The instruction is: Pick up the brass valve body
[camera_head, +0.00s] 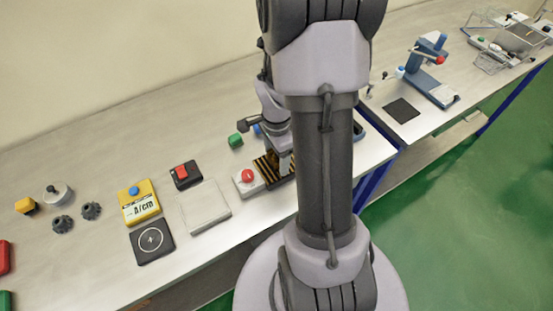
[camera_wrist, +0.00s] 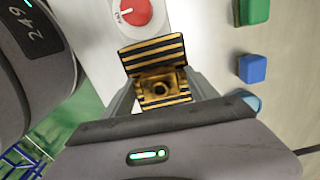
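The brass valve body (camera_wrist: 158,87) shows in the wrist view as a brown-gold block with a dark round hole. It is on or over a black-and-yellow striped plate (camera_wrist: 153,52). My gripper (camera_wrist: 162,92) has one grey finger on each side of it. The fingers look apart, and I cannot see clear contact with the brass. In the head view, my gripper (camera_head: 280,160) is low over the striped plate (camera_head: 263,170), and the arm hides much of this spot. I cannot make out the valve body there.
A box with a red knob (camera_head: 247,177) is beside the striped plate. A green block (camera_head: 235,140) and a blue block (camera_wrist: 252,69) are close by. A pale square plate (camera_head: 204,207) and a yellow box (camera_head: 140,203) stand to the left. The bench front edge is near.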

